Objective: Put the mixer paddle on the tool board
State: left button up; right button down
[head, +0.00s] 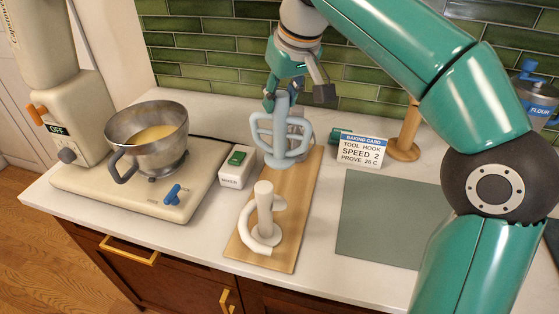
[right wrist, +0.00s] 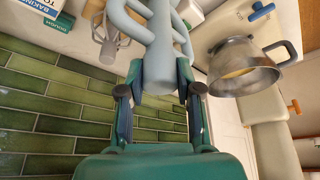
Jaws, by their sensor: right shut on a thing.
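The mixer paddle (head: 280,135) is pale blue-grey with a looped frame and a thick shaft. My right gripper (head: 296,93) is shut on the top of its shaft, and the paddle hangs about upright, loops down, over the far part of the wooden tool board (head: 296,200). I cannot tell whether its lower end touches the board. In the right wrist view the paddle's shaft (right wrist: 159,50) sits between the fingertips of the right gripper (right wrist: 160,88). My left gripper is in neither view.
A white dough hook (head: 265,215) stands on the board's near part. Left are a green-button switch box (head: 237,166) and the mixer with its steel bowl (head: 146,130). Right are a baking card (head: 360,150), a wooden stand (head: 405,148) and a clear grey-green mat (head: 385,222). Green tiles close the back.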

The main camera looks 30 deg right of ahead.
aim_at(279, 150)
pick_arm(q)
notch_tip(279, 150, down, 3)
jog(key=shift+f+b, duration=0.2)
jog(key=shift+b, duration=1.05)
pick_arm(e)
notch_tip(279, 150, down, 12)
jog(key=shift+f, duration=0.2)
jog(key=shift+f, duration=0.15)
jog(key=c, duration=0.8)
grip_release()
jog(key=shift+a, duration=0.1)
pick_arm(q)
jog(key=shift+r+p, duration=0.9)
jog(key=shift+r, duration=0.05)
pick_arm(e)
jog(key=v, duration=1.2)
